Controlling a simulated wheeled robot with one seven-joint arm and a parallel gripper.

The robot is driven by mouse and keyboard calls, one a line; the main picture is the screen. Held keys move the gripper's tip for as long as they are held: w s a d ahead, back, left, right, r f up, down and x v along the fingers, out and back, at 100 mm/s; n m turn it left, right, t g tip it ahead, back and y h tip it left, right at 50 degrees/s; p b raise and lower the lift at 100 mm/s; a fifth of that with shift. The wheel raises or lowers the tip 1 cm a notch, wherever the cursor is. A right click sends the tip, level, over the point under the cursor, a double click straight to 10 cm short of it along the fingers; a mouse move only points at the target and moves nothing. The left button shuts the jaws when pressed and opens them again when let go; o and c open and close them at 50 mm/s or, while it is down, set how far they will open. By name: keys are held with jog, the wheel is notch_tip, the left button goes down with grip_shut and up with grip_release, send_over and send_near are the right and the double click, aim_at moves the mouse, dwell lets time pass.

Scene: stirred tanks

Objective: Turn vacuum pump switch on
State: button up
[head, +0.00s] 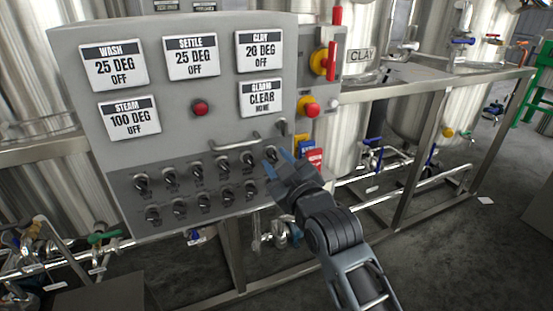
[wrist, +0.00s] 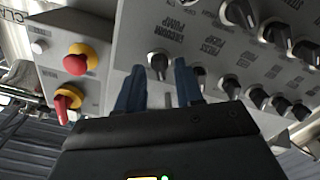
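The grey control panel carries two rows of black rotary switches. In the wrist view, an upside-down label reading VACUUM PUMP lies beside a black knob (wrist: 158,62), which seems to be its switch. The same knob shows at the right end of the upper row in the head view (head: 271,154), close to my fingertips. My gripper (head: 278,160) is open. In the wrist view its two blue fingers (wrist: 158,78) stand apart, with the knob between and just beyond them. I cannot tell whether they touch it.
A metal handle (head: 234,142) juts out above the switches. A red button on yellow (head: 309,107) and a red-and-yellow rotary switch (head: 324,62) sit to the right. Neighbouring knobs (wrist: 198,78) are close by. Steel tanks and frames stand behind.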

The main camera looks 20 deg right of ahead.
jog(key=shift+w, duration=0.65)
grip_shut()
jog(key=shift+m, duration=0.4)
jog(key=m, duration=1.1)
jog(key=shift+p, duration=0.4)
